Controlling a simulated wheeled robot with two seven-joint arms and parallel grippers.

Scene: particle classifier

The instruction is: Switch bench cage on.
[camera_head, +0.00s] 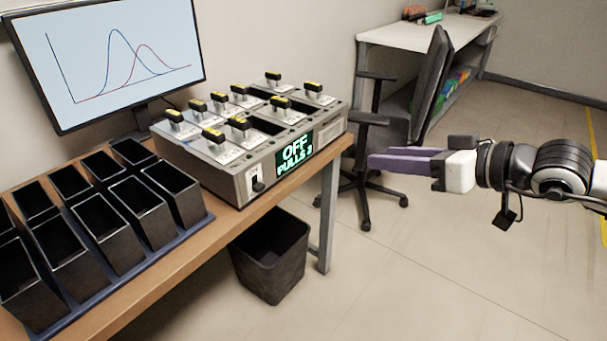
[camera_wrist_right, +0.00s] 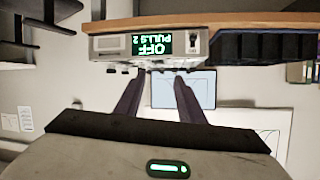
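The bench cage (camera_head: 222,180) is a grey box on the wooden bench, with several yellow-topped black handles on its top. Its front display (camera_head: 294,153) reads "OFF" and "PULLS" with a number in green. A small black switch (camera_head: 257,184) sits on a white plate at the left of that front face. In the upside-down right wrist view, the cage (camera_wrist_right: 110,47), display (camera_wrist_right: 151,44) and switch (camera_wrist_right: 194,40) also show. My right gripper (camera_head: 371,161) has purple fingers, spread apart and empty in the wrist view (camera_wrist_right: 157,82). It is right of the cage, clear of it. My left gripper is out of view.
Several black bins (camera_head: 112,228) stand in a blue tray left of the cage. A monitor (camera_head: 112,55) with curves is behind. A dark waste bin (camera_head: 270,256) is on the floor by the bench leg (camera_head: 329,215). An office chair (camera_head: 400,125) stands behind my right gripper.

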